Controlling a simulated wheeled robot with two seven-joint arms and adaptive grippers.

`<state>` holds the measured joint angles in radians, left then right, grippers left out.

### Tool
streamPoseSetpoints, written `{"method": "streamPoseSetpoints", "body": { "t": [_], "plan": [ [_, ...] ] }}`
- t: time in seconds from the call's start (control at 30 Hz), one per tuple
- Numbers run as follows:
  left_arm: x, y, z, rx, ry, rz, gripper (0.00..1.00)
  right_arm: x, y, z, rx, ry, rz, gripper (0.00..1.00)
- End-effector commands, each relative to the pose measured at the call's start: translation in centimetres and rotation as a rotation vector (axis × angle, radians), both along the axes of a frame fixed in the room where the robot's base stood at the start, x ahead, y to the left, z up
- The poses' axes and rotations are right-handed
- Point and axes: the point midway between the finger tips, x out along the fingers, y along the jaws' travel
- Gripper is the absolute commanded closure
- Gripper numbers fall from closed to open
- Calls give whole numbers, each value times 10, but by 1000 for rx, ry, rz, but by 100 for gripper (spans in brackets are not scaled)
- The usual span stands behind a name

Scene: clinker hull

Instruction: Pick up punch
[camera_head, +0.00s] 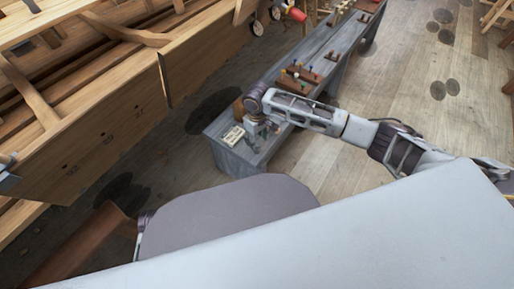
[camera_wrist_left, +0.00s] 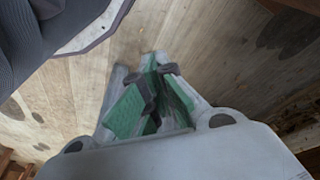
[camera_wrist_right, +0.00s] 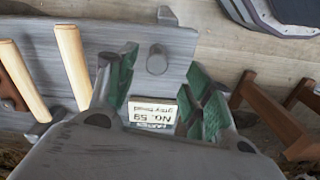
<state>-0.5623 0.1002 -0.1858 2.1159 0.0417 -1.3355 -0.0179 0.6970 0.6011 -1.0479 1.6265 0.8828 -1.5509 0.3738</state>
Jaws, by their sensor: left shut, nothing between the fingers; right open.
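My right gripper (camera_head: 262,132) hangs over the near end of the long grey bench (camera_head: 235,160), fingers pointing down. In the right wrist view its green-padded fingers (camera_wrist_right: 162,88) are spread and empty. A short grey cylinder (camera_wrist_right: 157,61) shows on the bench between and just beyond the fingertips; it may be the punch, but I cannot tell surely. A small lettered card (camera_wrist_right: 152,110) lies between the fingers in that view, and shows left of the gripper in the head view (camera_head: 232,135). My left gripper (camera_wrist_left: 158,72) is shut and empty, over bare floor.
Two pale wooden rods (camera_wrist_right: 74,64) show at the left of the right wrist view. Brown racks with coloured-handled tools (camera_head: 298,80) sit farther along the bench. The planked hull (camera_head: 90,130) stands at the left. The plank floor (camera_head: 400,70) is open right of the bench.

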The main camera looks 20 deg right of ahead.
Motion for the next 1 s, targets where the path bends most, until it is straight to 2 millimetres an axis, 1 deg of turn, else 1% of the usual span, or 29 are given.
{"method": "streamPoseSetpoints", "body": {
  "t": [0.27, 0.43, 0.7, 0.8, 1.0],
  "plan": [
    [-9, 0, -7, 1, 19, -1, 100, 0, 0, -1, 0, 0, 0, 49],
    [-8, -1, -7, -1, 17, -1, 100, 1, -1, -11, 0, 1, 0, 49],
    [4, -5, 15, -21, -34, -3, 100, 3, -3, -36, 0, 2, 0, 49],
    [4, -6, 22, -24, -44, -4, 100, 4, -3, -45, 0, 1, 0, 49],
    [3, -7, 31, -29, -53, -6, 100, 4, -3, -52, 0, 0, 0, 49]
  ]
}}
